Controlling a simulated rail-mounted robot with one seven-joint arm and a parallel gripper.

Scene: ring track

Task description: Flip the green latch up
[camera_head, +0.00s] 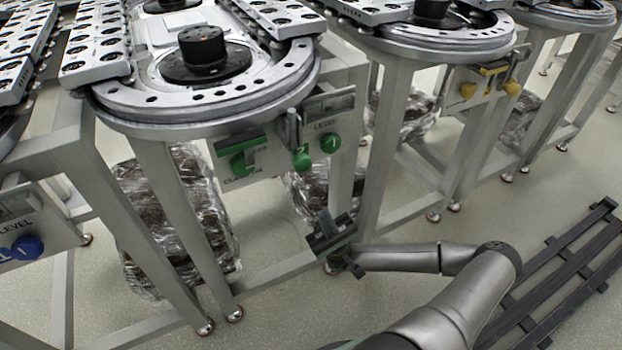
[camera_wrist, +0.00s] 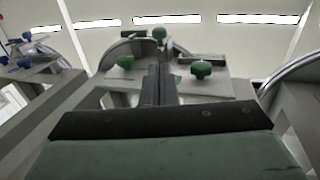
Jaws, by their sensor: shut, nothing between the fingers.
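The green-marked panel (camera_head: 275,148) is fixed below the front ring track. On it, a grey upright lever (camera_head: 293,125) has a green ball (camera_head: 301,161) at its lower end; this looks like the green latch, hanging down. A green knob (camera_head: 331,143) is to its right, and a green bar and knob (camera_head: 243,162) are to its left. My gripper (camera_head: 330,236) is below the panel, apart from it. In the wrist view my fingers (camera_wrist: 160,84) are together and empty. Green knobs (camera_wrist: 201,69) show on both sides beyond them, and a green ball (camera_wrist: 158,33) shows above them.
Steel table legs (camera_head: 185,235) and plastic-wrapped bundles (camera_head: 175,215) stand below and behind the panel. A blue-knob panel (camera_head: 27,247) is at left and a yellow-knob panel (camera_head: 487,82) at right. Dark rails (camera_head: 575,270) lie on the floor at right.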

